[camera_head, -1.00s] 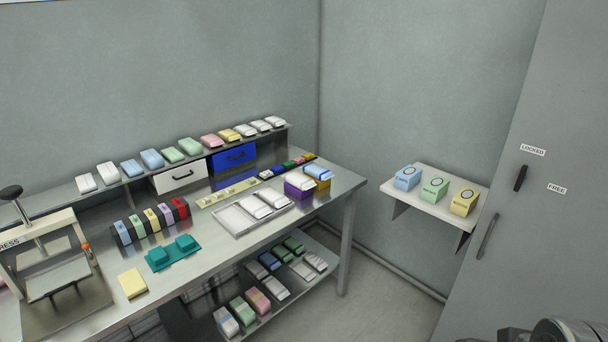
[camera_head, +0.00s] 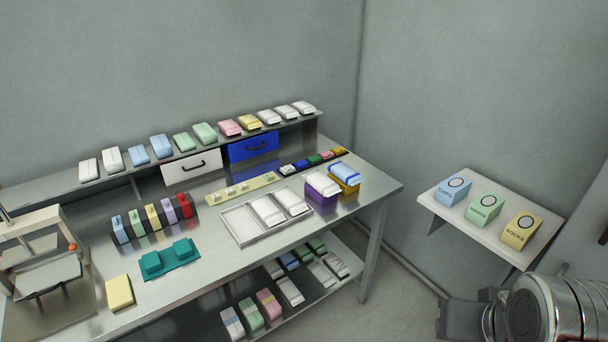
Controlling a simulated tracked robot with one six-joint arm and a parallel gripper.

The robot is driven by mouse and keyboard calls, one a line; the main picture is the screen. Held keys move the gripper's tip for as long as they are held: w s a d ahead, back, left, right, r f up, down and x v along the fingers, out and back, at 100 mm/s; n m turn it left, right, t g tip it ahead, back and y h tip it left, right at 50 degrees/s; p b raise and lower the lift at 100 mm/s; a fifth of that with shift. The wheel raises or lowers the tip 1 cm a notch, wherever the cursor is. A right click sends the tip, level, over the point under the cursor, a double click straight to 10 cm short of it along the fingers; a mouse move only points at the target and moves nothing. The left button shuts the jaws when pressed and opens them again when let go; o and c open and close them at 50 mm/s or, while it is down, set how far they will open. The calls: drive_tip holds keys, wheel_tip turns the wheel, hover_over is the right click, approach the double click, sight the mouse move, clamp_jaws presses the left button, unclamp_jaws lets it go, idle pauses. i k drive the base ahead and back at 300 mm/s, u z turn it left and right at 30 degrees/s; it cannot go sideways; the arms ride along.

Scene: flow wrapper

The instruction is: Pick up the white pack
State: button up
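Several white packs are in view, and I cannot tell which one the task means. Two white packs (camera_head: 267,211) and (camera_head: 292,202) lie side by side in the light grey tray (camera_head: 243,232) on the bench. Another white pack (camera_head: 322,184) lies on top of the purple box (camera_head: 321,199). More white packs (camera_head: 112,158) and (camera_head: 285,112) lie on the raised back shelf, at its left and right ends. Part of my arm shows at the lower right, apart from the bench. My gripper's fingertips cannot be made out.
A blue pack (camera_head: 344,174) lies on a yellow box beside the purple one. A wall shelf (camera_head: 440,212) at right holds three labelled boxes. A press (camera_head: 40,265) stands at the bench's left. Several packs lie on the lower shelf (camera_head: 285,322). Floor shows right of the bench.

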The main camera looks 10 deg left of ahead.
sight(327, 187)
drive_tip(key=u, duration=0.35)
drive_tip(key=i, duration=0.6)
drive_tip(key=u, duration=1)
drive_tip(key=i, duration=0.8)
drive_tip(key=u, duration=0.5)
